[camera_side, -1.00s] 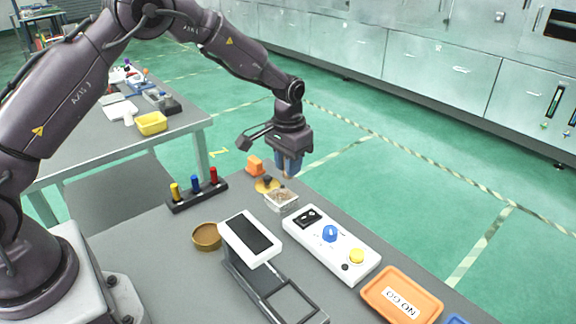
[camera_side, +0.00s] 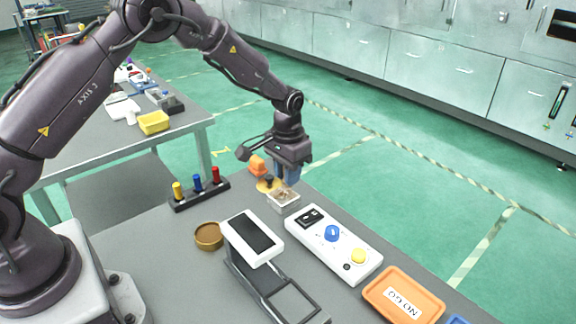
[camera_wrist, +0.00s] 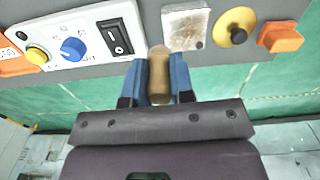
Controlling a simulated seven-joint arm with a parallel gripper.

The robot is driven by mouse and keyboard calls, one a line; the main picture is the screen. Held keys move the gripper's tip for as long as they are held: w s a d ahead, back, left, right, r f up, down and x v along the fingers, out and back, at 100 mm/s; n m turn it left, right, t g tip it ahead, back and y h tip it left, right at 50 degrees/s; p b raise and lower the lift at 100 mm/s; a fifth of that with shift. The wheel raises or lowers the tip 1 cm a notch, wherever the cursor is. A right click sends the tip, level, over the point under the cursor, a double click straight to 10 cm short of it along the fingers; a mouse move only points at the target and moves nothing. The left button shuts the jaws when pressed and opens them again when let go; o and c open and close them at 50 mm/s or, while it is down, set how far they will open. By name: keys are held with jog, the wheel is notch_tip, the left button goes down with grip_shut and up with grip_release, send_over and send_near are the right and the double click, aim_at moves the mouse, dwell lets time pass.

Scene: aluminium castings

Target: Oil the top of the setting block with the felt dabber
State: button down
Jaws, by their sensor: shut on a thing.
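My gripper (camera_side: 284,178) is shut on a tan, wooden-looking cylinder, apparently the felt dabber (camera_wrist: 159,75), between blue fingers. The dabber's far end is hard to make out. A pale square piece with a speckled top (camera_wrist: 186,26), perhaps the setting block, lies just beyond the fingers in the wrist view. In the side view this piece (camera_side: 283,204) looks like a pale box with a brownish top, right below my gripper. The dabber's end is close to it; I cannot tell whether they touch.
A yellow disc with a black knob (camera_wrist: 236,27) and an orange block (camera_wrist: 281,37) stand beside the pale piece. A white control panel (camera_side: 310,237) is on its other side. A brown round dish (camera_side: 209,236), a stand with a white-framed screen (camera_side: 252,238) and an orange tray (camera_side: 375,288) are nearer.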

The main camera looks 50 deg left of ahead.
aim_at(287, 204)
jog(key=shift+f, duration=2)
jog(key=shift+a+f, duration=0.5)
jog(key=shift+f, duration=0.3)
jog(key=shift+a+f, duration=0.15)
jog(key=shift+a, duration=0.95)
jog(key=shift+d, duration=1.45)
jog(key=shift+d+r, duration=0.2)
jog(key=shift+r, duration=3.85)
jog(key=shift+f, duration=0.1)
